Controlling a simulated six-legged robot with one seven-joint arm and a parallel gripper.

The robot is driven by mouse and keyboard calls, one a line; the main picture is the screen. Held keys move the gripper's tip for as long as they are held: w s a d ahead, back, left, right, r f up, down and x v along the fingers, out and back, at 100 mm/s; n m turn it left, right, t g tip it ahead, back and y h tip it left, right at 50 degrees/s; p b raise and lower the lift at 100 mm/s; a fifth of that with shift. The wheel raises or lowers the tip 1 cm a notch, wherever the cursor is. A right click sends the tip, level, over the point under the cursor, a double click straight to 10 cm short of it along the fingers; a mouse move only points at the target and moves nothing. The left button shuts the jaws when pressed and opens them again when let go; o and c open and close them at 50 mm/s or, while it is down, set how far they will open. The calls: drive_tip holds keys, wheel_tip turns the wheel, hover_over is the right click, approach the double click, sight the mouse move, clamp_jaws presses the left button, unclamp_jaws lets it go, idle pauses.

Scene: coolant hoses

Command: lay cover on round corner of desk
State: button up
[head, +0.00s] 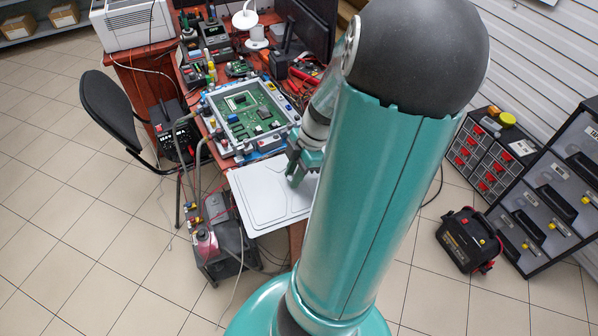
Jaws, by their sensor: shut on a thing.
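The cover (262,194) is a flat light-grey plate with raised outlines. It is at the near end of the desk, beside the open electronics unit. My gripper (297,178) is shut on the cover's right part. My own arm hides the cover's right edge and part of the gripper. The reddish-brown desk (143,82) runs toward the back. The near corner of the desk is mostly hidden under the cover and behind my arm. I cannot tell whether the cover rests on the desktop or is held just above it.
The open unit with a green circuit board (250,112) fills the desk's middle. A cart with hoses and a pink container (208,243) stands below left. A black chair (112,105) is at left. Drawers (485,155) and a black-red case (467,240) stand right. Floor at lower left is clear.

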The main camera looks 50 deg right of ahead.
drive_tip(key=w+d+f, duration=0.1)
drive_tip(key=w+d, duration=0.1)
drive_tip(key=d, duration=0.1)
drive_tip(key=w+d+f, duration=0.1)
drive_tip(key=d, duration=0.1)
drive_tip(key=shift+w+f, duration=0.15)
drive_tip(key=shift+f, duration=0.2)
drive_tip(key=d+f, duration=0.1)
drive_tip(key=w+d+f, duration=0.1)
drive_tip(key=f, duration=0.1)
drive_tip(key=w+d+f, duration=0.1)
drive_tip(key=d+f, duration=0.1)
drive_tip(key=shift+w+f, duration=0.1)
drive_tip(key=shift+f, duration=0.1)
drive_tip(key=shift+d+f, duration=0.15)
drive_tip(key=shift+f, duration=1.55)
drive_tip(key=shift+f, duration=0.1)
drive_tip(key=o, duration=1)
drive_tip(key=shift+c, duration=0.2)
